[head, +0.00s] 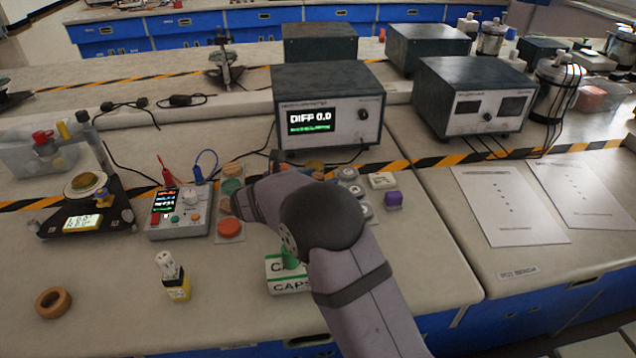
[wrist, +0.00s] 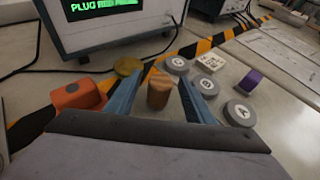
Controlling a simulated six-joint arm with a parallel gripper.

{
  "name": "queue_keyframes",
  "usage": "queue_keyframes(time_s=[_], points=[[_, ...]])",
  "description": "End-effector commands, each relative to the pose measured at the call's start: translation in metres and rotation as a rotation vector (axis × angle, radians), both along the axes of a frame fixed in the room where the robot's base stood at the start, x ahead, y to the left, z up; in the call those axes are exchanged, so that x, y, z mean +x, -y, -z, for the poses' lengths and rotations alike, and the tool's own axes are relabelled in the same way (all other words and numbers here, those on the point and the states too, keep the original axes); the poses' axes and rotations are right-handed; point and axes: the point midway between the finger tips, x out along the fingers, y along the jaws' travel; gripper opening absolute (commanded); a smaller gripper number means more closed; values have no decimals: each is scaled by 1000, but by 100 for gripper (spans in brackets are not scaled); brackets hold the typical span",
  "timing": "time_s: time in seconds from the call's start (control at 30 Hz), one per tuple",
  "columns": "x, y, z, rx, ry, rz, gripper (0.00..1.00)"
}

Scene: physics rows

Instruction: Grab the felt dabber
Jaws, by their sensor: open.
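In the wrist view a short brown cylinder (wrist: 158,92) with a lighter tan top stands upright between my fingers. It looks like the felt dabber, though no label shows. My gripper (wrist: 160,84) is open, with one blue-grey finger on each side of it. I cannot tell whether either finger touches it. In the head view my arm hides the cylinder and most of my gripper.
An orange block (wrist: 78,95) stands left of my fingers and a yellow disc (wrist: 128,66) lies beyond. Several grey lettered discs (wrist: 239,113) and a purple block (wrist: 250,80) lie to the right. An instrument box (head: 328,108) stands behind. The front left bench holds a yellow-black bottle (head: 176,285).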

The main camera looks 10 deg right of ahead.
Motion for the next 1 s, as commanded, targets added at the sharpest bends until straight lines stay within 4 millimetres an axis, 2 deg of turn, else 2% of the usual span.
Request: queue_keyframes(time_s=[0.03, 0.07, 0.2, 0.23, 0.53, 0.67, 1.0], points=[[0, 0, 0, 0, 0, 0, 48], [0, 0, 0, 0, 0, 0, 44], [0, 0, 0, 0, 0, 0, 10], [0, 0, 0, 0, 0, 0, 4], [0, 0, -2, 1, 1, 0, 4], [0, 0, -10, 2, 3, 0, 4], [0, 0, -63, 2, 5, 0, 4]])
